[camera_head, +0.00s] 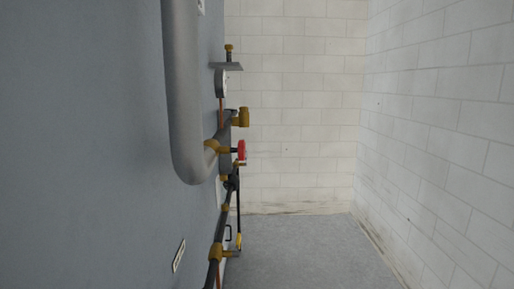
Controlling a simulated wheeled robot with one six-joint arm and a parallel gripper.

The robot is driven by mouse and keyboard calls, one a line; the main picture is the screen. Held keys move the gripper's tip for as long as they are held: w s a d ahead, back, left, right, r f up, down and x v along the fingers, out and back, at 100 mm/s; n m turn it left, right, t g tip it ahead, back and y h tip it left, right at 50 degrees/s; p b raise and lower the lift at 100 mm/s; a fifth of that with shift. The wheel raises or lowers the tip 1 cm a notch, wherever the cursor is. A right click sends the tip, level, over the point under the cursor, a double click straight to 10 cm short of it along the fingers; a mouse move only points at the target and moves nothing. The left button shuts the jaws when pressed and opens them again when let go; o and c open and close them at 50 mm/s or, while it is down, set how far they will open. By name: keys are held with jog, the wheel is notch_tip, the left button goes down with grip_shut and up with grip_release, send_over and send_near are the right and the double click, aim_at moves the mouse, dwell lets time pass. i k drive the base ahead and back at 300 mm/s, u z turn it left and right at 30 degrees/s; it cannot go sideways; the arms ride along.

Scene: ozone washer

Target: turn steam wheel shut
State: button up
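A small red wheel (241,150) sits on a brass valve stem at the middle left. It is seen nearly edge-on and faces right, away from the blue-grey wall. Its brass valve body (213,146) joins the pipework beside the large grey pipe. I cannot tell from this view whether this is the steam wheel, or how far it is turned. My gripper is not in view.
A large grey pipe (184,90) bends in front of the blue-grey wall (80,140). Brass fittings (241,117), a gauge (221,84) and dark hoses stand out from it. Open grey floor (310,250) lies between these and the white block wall (440,120).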

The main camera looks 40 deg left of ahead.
aim_at(241, 150)
jog(key=u, duration=0.55)
jog(key=i, duration=0.8)
jog(key=u, duration=0.7)
